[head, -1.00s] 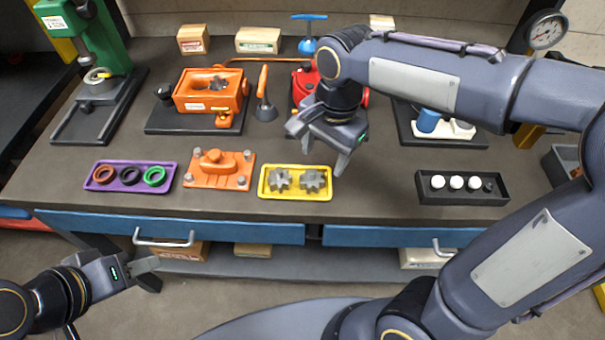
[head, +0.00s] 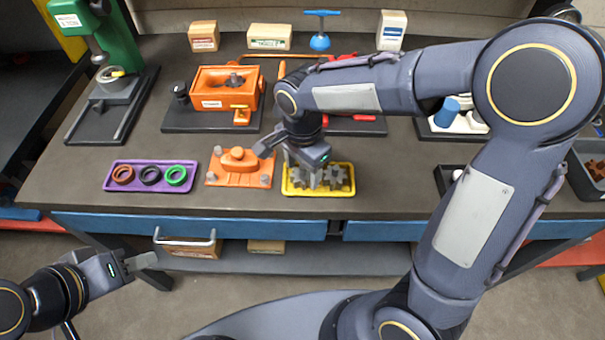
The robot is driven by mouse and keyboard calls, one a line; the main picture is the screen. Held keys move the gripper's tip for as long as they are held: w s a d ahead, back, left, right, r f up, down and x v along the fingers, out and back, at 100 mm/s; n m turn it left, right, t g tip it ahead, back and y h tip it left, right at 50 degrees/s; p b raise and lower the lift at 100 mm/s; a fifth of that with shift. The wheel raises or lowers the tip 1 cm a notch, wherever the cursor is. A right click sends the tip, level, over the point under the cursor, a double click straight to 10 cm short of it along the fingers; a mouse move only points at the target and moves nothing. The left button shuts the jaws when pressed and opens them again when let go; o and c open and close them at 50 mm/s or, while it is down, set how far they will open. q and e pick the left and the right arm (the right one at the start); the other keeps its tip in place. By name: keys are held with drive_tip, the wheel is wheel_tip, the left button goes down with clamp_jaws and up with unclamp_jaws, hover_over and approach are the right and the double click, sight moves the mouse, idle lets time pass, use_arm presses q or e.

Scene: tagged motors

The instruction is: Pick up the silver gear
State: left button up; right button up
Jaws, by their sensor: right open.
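The left gear (head: 298,178) is partly hidden by my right gripper. My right gripper (head: 290,166) is open, pointing down over the left part of the tray, with one finger close to the left gear. I cannot tell whether it touches the gear. My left gripper (head: 150,270) is low at the left, in front of the bench and away from the gears. Its opening is unclear.
An orange fixture (head: 238,165) is just left of the tray, close to my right gripper. A purple tray (head: 152,188) with rings lies further left. An orange housing (head: 222,92) stands behind. My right arm covers much of the right side of the bench.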

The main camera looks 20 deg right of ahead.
drive_tip(key=c, duration=0.9)
drive_tip(key=shift+o, duration=0.2)
drive_tip(key=shift+r, duration=0.1)
